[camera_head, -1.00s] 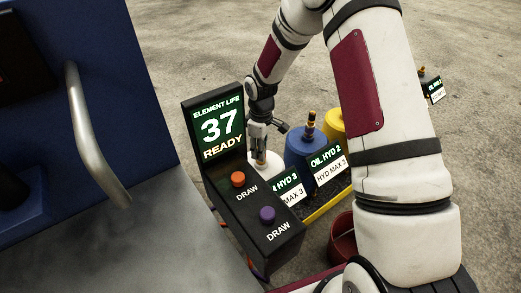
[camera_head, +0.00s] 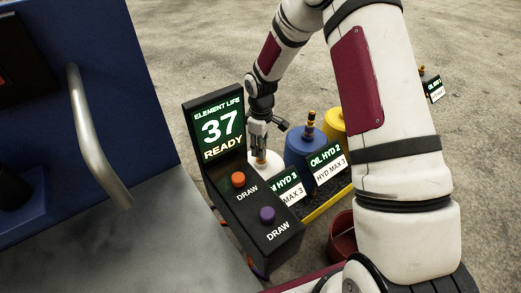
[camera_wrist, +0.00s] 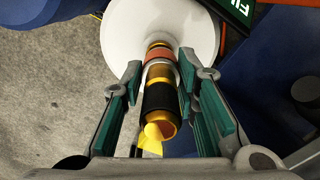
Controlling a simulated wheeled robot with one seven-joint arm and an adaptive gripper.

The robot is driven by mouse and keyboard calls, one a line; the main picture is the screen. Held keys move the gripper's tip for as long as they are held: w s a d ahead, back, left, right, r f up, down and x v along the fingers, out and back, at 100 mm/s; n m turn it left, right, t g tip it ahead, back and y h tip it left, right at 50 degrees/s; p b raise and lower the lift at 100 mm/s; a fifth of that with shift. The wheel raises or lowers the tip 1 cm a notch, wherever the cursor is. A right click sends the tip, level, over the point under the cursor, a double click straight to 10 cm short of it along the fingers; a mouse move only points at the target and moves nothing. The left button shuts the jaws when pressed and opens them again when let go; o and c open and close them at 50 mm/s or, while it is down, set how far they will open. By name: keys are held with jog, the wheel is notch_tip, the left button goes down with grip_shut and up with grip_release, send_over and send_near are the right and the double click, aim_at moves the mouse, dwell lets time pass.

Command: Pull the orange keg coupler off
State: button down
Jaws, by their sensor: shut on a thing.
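The orange keg coupler (camera_wrist: 159,83) is a brass and black cylinder with an orange ring near its base. It stands on the top of a white keg (camera_wrist: 121,38), which also shows in the head view (camera_head: 274,170), partly behind the display box. My gripper (camera_wrist: 162,96) has its teal-padded fingers on both sides of the coupler and is shut on it. In the head view my gripper (camera_head: 261,154) points down over the white keg. The coupler is mostly hidden there by the fingers.
A black box (camera_head: 247,190) with a "37 READY" screen and two DRAW buttons stands close left of my gripper. A blue keg (camera_head: 304,150) and a yellow keg (camera_head: 335,120) stand to the right, with labels in front. A red bucket (camera_head: 342,237) sits nearer.

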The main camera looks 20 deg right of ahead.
jog(key=shift+r, duration=0.1)
jog(key=shift+r+p, duration=1.25)
jog(key=shift+r, duration=0.15)
